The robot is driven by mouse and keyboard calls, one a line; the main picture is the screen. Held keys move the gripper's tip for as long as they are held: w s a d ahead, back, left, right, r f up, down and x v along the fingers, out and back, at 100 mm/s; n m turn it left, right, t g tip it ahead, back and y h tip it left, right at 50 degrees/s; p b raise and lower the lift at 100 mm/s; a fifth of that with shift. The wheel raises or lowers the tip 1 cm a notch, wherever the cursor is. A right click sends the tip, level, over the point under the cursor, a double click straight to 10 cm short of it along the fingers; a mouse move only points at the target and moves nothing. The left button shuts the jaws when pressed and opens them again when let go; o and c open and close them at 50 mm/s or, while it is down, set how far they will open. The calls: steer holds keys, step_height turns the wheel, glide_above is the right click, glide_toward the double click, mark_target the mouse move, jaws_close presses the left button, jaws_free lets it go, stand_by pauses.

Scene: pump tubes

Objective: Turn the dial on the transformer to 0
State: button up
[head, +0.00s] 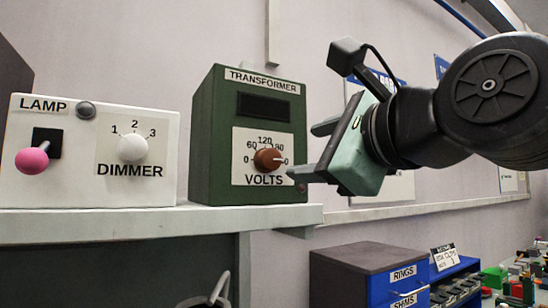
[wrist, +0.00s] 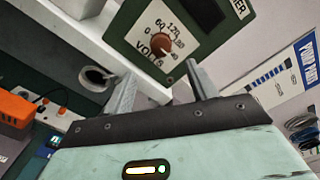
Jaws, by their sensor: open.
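The transformer (head: 222,140) is a green box on the shelf, with a dark display and a white VOLTS scale plate. Its dial (head: 268,159) is a round brown knob with a pale mark pointing right, away from the 0 at the left end of the scale. The label at the right end is partly hidden. My gripper (head: 308,150) is open and empty, right of the dial and apart from it. In the wrist view the dial (wrist: 162,47) shows beyond the gap between my two fingers (wrist: 157,80).
A white lamp box (head: 75,185) with a pink lever and a white dimmer knob stands left of the transformer on the shelf (head: 100,225). A blue drawer cabinet (head: 385,280) is below right. An orange item (wrist: 15,108) and power strip (wrist: 55,115) show in the wrist view.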

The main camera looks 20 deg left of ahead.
mark_target(272, 158)
steer(key=p+x, duration=0.4)
steer(key=x, duration=0.5)
steer(key=shift+w+a+r, duration=0.1)
steer(key=shift+w+r, duration=0.05)
steer(key=shift+p+x, duration=0.55)
steer(key=shift+x, duration=0.25)
steer(key=c, duration=1)
